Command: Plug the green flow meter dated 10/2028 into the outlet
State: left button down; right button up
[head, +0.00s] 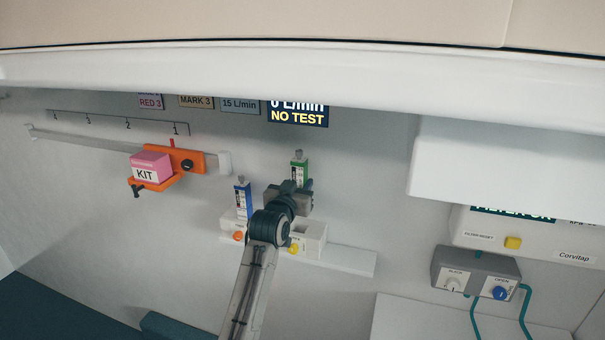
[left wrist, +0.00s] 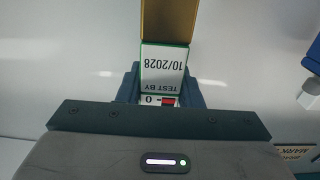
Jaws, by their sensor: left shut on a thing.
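The green flow meter (head: 299,168) stands upright between the jaws of my left gripper (head: 290,196), its green top showing above them. In the left wrist view its white label (left wrist: 164,72) reads, upside down, TEST BY 10/2028. My left gripper (left wrist: 160,92) is shut on it. A white block with a yellow button (head: 305,240) lies just below the gripper; my arm partly hides it. Whether the meter's lower end touches that block is hidden. I cannot tell for certain which fitting is the outlet. My right gripper is not in view.
A blue flow meter (head: 242,197) stands close left, above an orange button (head: 238,236). A white ledge (head: 350,260) runs below. An orange bracket with a pink KIT box (head: 151,167) is on a rail at left. A grey knob box (head: 475,278) is at right.

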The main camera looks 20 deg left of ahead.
pick_arm(q)
jog(key=shift+w+r, duration=0.25)
jog(key=shift+r, duration=0.15)
jog(key=shift+s+r, duration=0.1)
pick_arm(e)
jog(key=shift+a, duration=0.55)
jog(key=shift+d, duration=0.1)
